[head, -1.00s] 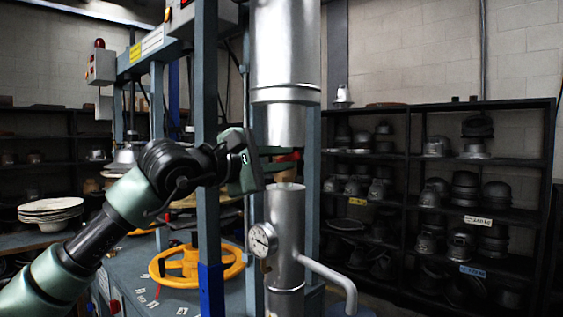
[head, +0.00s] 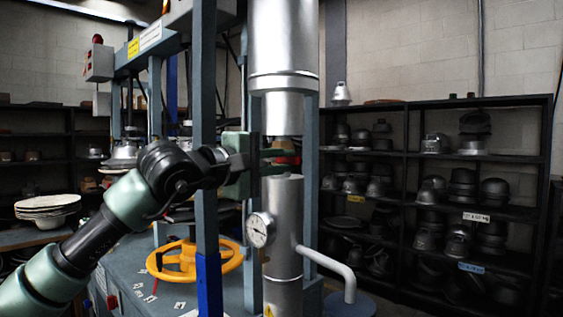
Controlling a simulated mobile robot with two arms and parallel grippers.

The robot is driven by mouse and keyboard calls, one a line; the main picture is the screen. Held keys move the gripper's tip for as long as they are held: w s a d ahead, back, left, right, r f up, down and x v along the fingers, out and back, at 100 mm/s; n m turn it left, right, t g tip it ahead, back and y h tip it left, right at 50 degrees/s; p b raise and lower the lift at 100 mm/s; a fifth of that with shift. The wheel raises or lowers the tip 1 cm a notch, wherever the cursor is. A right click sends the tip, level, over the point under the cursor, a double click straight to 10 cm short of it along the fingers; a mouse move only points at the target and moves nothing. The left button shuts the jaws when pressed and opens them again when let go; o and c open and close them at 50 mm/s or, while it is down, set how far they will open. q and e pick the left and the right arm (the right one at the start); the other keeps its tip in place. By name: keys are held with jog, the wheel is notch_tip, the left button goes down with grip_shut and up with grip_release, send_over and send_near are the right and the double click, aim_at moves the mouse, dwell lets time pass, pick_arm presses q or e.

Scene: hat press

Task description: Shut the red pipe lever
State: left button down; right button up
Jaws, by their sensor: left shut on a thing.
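The red pipe lever (head: 286,146) shows as a small red patch in the gap between the upper and lower parts of the silver pipe (head: 284,215). Most of it is hidden by my gripper and the pipe. My left gripper (head: 284,161) reaches in from the left in the head view, with its green fingers at this gap. It is shut on the red lever. My right gripper is not in view.
A pressure gauge (head: 259,230) sits on the lower pipe. A yellow handwheel (head: 196,260) is below my arm, and a blue-grey post (head: 204,120) stands close by it. Shelves with metal hat moulds (head: 462,185) fill the right.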

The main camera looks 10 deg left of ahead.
pick_arm(q)
jog(key=shift+d+f, duration=0.1)
jog(key=shift+f, duration=0.05)
jog(key=c, duration=1.4)
grip_release()
jog(key=shift+o, duration=0.2)
notch_tip(320, 180, up, 20)
jog(key=p, duration=0.3)
